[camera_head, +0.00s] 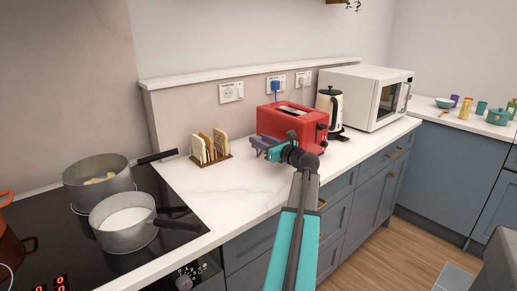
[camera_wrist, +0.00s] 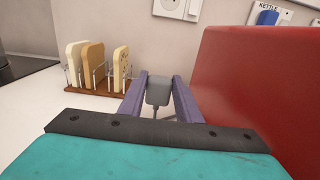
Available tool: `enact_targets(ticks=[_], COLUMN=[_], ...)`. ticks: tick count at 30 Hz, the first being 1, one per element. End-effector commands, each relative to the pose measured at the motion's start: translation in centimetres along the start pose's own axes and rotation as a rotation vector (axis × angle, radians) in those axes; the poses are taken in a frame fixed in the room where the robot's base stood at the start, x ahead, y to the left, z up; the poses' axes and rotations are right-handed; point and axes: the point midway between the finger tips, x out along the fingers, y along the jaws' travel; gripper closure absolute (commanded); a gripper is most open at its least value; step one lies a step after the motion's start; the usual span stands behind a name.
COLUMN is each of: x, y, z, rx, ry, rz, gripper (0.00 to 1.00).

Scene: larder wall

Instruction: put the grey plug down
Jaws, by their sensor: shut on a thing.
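The grey plug (camera_wrist: 159,91) is between my gripper's two purple fingers in the wrist view, with a grey cord hanging below it. My gripper (camera_wrist: 159,94) is shut on the plug. In the head view my gripper (camera_head: 262,147) is at the left front of the red toaster (camera_head: 292,122), above the white worktop (camera_head: 232,188). The plug is too small or hidden to make out clearly in the head view. The wrist view does not show clearly whether the plug touches the worktop.
A toast rack (camera_head: 211,149) with bread slices stands left of my gripper. Wall sockets (camera_head: 231,92) are behind, one with a blue plug (camera_head: 275,87). A kettle (camera_head: 329,104) and microwave (camera_head: 366,95) stand right. The hob with pots (camera_head: 123,220) is left. The front worktop is clear.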

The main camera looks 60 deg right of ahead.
Motion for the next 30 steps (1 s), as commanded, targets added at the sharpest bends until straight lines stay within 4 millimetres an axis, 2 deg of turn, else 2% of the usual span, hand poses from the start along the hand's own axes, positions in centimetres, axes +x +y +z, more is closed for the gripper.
enact_targets(ticks=[7,12,21,30], x=[0.2,1.3,1.2,1.2], y=[-0.1,-0.6,-0.5,-0.5], z=[0.0,-0.1,-3.4,-3.6], rx=[0.0,0.001,0.002,0.0], ry=[0.0,0.0,0.0,0.0], rz=[0.0,0.0,-0.001,0.0], gripper=[0.96,0.96,0.96,0.96])
